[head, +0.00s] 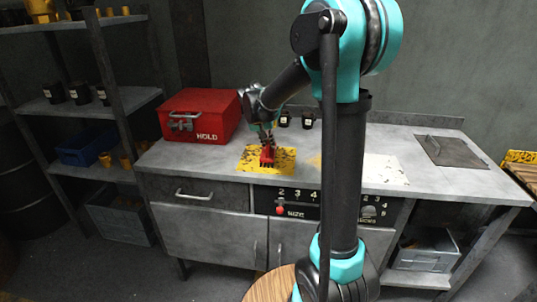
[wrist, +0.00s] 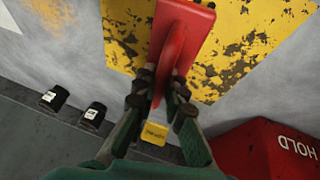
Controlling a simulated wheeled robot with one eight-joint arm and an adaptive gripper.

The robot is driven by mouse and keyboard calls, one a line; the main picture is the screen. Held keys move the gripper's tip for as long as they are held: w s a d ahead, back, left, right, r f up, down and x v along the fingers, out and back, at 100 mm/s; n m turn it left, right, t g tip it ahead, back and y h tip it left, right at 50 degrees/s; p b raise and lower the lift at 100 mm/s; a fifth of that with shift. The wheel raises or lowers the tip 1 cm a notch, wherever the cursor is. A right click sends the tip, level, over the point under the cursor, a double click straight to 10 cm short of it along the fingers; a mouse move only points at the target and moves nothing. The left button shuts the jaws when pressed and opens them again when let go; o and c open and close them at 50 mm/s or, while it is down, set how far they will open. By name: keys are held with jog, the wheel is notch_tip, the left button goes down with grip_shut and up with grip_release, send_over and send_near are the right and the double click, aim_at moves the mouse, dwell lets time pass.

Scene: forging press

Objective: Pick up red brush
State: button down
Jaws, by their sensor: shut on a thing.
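The red brush (head: 267,155) is at the worn yellow patch (head: 250,164) on the grey counter, below my gripper in the head view. In the wrist view the red brush (wrist: 178,40) shows large, its handle between the two fingers. My gripper (wrist: 165,85) is shut on the handle. It also shows in the head view (head: 266,138), above the patch. The dark bristle end shows in the head view. I cannot tell whether the brush touches the patch or is a little above it.
A red box marked HOLD (head: 200,114) stands left of the patch; its corner shows in the wrist view (wrist: 270,150). Small black cups (head: 307,120) stand behind. A whitish patch (head: 384,169) and a dark hatch plate (head: 447,150) lie to the right. Shelves (head: 122,98) stand left.

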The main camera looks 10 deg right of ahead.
jog(key=shift+r, duration=0.15)
notch_tip(320, 180, up, 20)
dwell(0.6)
